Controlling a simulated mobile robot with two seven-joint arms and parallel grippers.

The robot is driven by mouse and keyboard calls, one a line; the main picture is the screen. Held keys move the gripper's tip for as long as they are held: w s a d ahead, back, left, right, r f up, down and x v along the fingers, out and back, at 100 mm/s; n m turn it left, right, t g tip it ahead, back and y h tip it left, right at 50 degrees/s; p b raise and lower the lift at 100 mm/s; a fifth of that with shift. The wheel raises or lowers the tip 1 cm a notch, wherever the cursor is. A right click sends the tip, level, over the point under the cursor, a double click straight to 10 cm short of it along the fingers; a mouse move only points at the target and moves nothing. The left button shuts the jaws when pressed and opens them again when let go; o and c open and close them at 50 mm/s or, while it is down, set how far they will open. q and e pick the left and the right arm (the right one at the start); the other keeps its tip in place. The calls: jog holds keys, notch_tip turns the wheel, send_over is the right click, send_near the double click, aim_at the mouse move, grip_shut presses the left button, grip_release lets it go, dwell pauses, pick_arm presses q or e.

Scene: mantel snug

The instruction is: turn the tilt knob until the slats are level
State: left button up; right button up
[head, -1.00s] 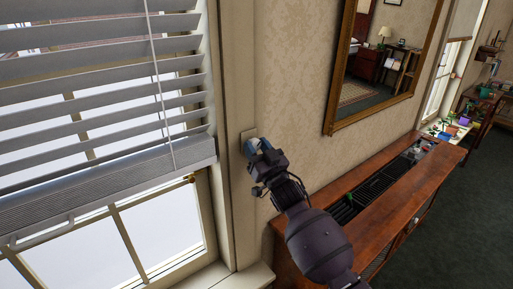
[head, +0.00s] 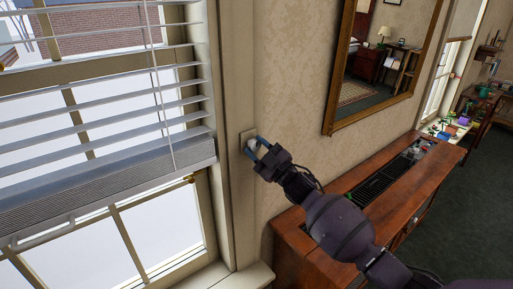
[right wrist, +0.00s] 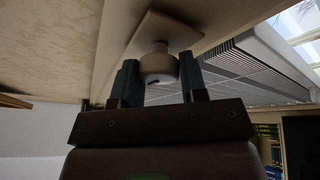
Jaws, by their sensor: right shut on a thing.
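The tilt knob (head: 252,145) is a small whitish round knob on a pale wall plate (head: 246,136) beside the window frame. My right gripper (head: 259,147) is shut on it with blue fingers on either side. In the right wrist view the knob (right wrist: 158,67) sits between the two fingers (right wrist: 158,82), with a dark mark on its face. The blind's slats (head: 110,106) show as thin, nearly edge-on strips with wide gaps, so they look about level. My left gripper is not in view.
A wooden cabinet (head: 395,215) with a dark grille top stands along the wall under my right arm. A framed mirror (head: 335,115) hangs above it. The window sill (head: 235,280) is below the knob. Dark green carpet at the right is clear.

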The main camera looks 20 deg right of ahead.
jog(key=shift+d+r+n+g+y, duration=0.1)
jog(key=shift+n+g+y, duration=0.2)
jog(key=shift+n, duration=0.4)
jog(key=o, duration=0.9)
jog(key=shift+s+d+f, duration=0.15)
jog(key=shift+s+f, duration=0.1)
jog(key=shift+s, duration=0.05)
jog(key=v, duration=1)
jog(key=shift+b, duration=0.4)
